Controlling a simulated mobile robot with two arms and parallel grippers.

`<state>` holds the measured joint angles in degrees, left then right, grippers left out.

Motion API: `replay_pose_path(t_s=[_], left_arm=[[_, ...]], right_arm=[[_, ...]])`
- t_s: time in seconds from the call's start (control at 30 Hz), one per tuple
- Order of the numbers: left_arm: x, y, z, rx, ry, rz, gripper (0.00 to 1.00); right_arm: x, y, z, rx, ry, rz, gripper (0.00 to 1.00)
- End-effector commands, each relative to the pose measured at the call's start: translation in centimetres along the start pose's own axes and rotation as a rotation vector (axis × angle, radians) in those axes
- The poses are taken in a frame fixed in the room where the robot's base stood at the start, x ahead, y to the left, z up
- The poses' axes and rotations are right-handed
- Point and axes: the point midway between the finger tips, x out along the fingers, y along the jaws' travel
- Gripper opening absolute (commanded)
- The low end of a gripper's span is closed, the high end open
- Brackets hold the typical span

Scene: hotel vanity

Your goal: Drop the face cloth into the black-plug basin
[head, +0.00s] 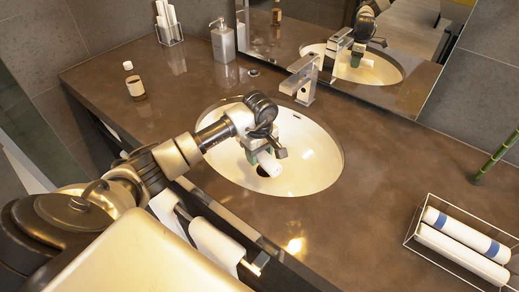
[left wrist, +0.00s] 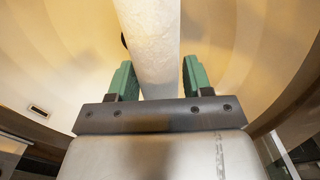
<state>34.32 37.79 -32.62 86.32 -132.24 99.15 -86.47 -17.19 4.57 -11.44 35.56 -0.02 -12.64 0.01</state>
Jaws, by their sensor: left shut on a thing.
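The basin (head: 318,150) is a white oval bowl set into the brown counter, with a dark round plug (head: 262,171) at its bottom, partly covered by the cloth. The face cloth (head: 271,165) is a white roll. My left gripper (head: 260,152) is shut on the cloth and holds it over the basin, inside the rim as seen from the head. In the left wrist view the cloth (left wrist: 152,40) runs up between the green fingers (left wrist: 155,80), with the pale basin wall behind it. My right gripper is not in view.
A faucet (head: 304,80) stands behind the basin, below the mirror (head: 350,60). A soap dispenser (head: 223,42) and a small bottle (head: 134,82) are at the left. A wire basket (head: 408,238) with white rolls and a green stalk (head: 497,155) are at the right.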

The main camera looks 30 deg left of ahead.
Motion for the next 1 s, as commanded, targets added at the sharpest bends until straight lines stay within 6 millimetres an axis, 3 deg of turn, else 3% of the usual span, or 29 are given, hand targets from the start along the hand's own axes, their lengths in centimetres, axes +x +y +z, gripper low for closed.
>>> replay_pose_path(t_s=[0.13, 0.47, 0.5, 0.67, 1.0], left_arm=[[1.08, 0.00, 0.04, 0.000, 0.000, 0.000, 0.31], [1.19, -0.01, 0.02, 0.000, 0.000, 0.000, 0.31], [1.19, -0.01, 0.02, 0.000, 0.000, 0.000, 0.53], [1.18, -0.01, 0.01, 0.000, 0.000, -0.001, 0.77], [0.87, 0.01, -0.03, 0.000, 0.001, 0.000, 0.80]], right_arm=[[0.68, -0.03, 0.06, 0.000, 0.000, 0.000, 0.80], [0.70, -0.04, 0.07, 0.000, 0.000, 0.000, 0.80], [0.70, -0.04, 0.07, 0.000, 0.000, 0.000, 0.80], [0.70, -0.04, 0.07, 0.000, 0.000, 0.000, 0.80], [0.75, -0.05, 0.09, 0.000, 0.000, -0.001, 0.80]])
